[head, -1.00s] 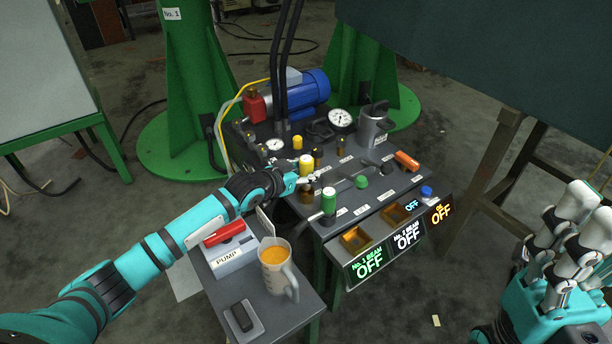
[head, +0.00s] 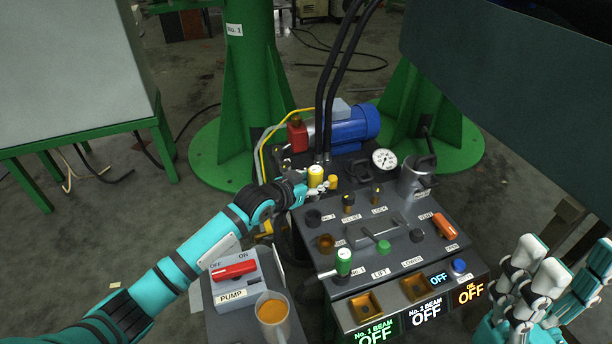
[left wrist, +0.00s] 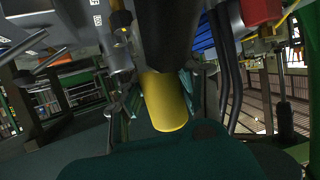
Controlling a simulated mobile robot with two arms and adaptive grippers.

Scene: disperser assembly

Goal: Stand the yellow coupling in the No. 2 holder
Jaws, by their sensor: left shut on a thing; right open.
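The yellow coupling (head: 316,176), a cylinder with a pale top, is held upright in my left gripper (head: 314,190). It is at the back left of the console, just left of a small yellow piece. In the left wrist view the yellow coupling (left wrist: 167,101) lies between the fingers, its far part hidden behind a dark shape. A dark round holder (head: 312,216) beside a No. 2 label is in front of the gripper and looks empty. My right gripper (head: 565,255) is open and empty at the lower right.
A green coupling (head: 343,262) stands by the No. 1 label. A brown cup (head: 325,243), a green knob (head: 383,246) and an orange handle (head: 444,226) are on the console. Black hoses (head: 335,90) rise behind the gripper. A mug (head: 272,315) stands beside the pump switch (head: 234,271).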

